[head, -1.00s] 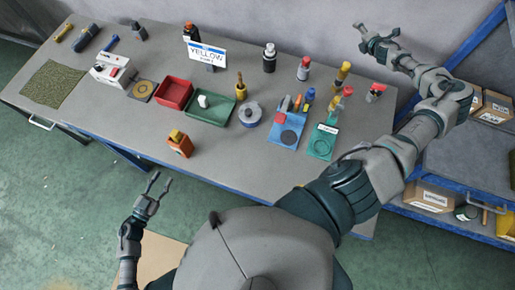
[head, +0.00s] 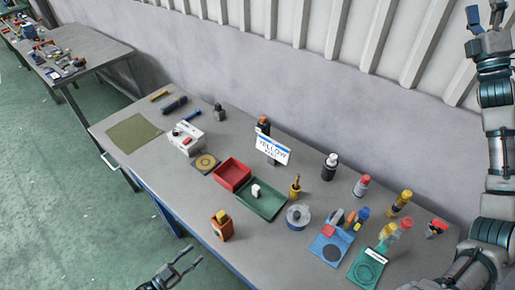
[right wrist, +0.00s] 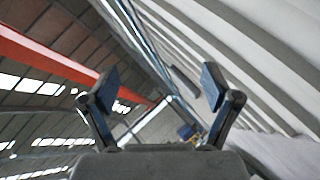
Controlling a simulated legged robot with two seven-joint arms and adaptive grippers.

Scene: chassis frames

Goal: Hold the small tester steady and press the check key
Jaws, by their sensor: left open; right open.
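A small orange-red box with a yellow top and a dark face (head: 221,226) stands near the front edge of the bench. A white box with a red button (head: 187,140) sits further back left. I cannot tell for sure which is the tester; its check key is too small to make out. My left gripper (head: 196,253) is open and empty, at the bottom of the head view, below and left of the orange box and apart from it. My right gripper (head: 485,8) is raised high at the top right; its open, empty fingers also show in the right wrist view (right wrist: 160,85).
The grey bench (head: 150,165) also holds a red tray (head: 232,173), a green tray (head: 268,204), a "YELLOW" sign (head: 272,148), a blue board (head: 329,250), a green board (head: 366,268) and several bottles. Bare bench surrounds the orange box. Another bench (head: 90,50) stands far left.

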